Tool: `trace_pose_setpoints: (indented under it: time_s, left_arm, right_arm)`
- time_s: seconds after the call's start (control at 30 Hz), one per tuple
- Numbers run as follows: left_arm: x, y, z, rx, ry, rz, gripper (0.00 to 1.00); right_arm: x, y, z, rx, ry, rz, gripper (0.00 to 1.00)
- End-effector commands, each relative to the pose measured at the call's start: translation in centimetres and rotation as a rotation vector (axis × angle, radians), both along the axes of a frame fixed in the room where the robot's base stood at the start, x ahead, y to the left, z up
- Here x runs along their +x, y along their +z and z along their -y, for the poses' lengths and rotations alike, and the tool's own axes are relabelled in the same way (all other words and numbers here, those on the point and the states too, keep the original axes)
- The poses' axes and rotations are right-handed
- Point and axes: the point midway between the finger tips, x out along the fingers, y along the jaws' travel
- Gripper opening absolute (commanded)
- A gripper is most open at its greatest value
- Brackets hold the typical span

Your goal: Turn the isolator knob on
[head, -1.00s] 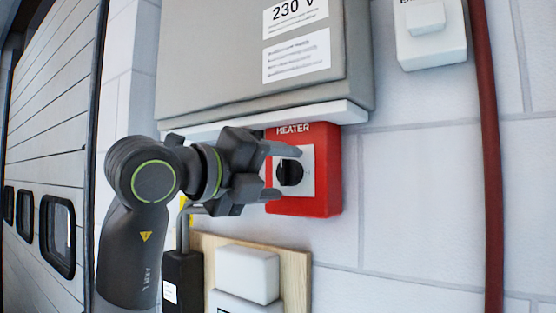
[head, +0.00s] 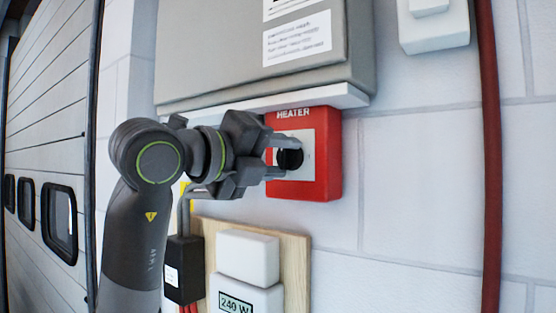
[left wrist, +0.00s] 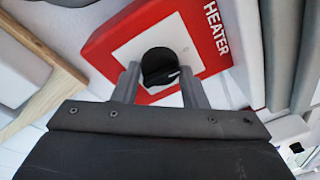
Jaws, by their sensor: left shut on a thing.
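The isolator knob (head: 290,158) is a round black knob on a white plate in a red box (head: 318,185) labelled HEATER, fixed to the wall. My left gripper (head: 284,158) comes in from the left with one finger above the knob and one below. It is shut on the knob. In the left wrist view the black knob (left wrist: 160,67) sits between the two grey fingertips (left wrist: 160,85), with its ridge and a small white mark tilted. The fingers partly hide the white plate. My right gripper is not in view.
A grey cabinet (head: 200,60) hangs directly above the red box. Below are a wooden board (head: 297,262) with a white unit whose display reads 240 W (head: 237,304), and a black box (head: 184,270). A dark red pipe (head: 489,200) runs down the right; the wall between is clear.

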Motion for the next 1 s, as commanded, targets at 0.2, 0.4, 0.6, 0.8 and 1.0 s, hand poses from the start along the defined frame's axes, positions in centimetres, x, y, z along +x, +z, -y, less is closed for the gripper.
trace_pose_setpoints:
  time_s: [0.2,0.4,0.6,0.8,1.0]
  left_arm:
    - [0.0,-0.4,0.0,0.092,-0.001,0.066,0.16]
    - [0.0,-0.4,0.0,0.231,0.000,0.167,0.16]
    - [-0.1,-0.3,0.0,0.385,-0.002,0.278,0.16]
    - [-0.1,-0.2,0.0,0.539,-0.003,0.389,0.16]
    - [0.0,0.0,0.0,0.693,-0.002,0.500,0.16]
  right_arm:
    - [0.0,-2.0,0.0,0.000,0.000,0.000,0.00]
    - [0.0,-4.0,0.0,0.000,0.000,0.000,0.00]
    - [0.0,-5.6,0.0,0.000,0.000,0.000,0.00]
    - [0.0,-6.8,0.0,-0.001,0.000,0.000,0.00]
    - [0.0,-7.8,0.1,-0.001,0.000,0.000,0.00]
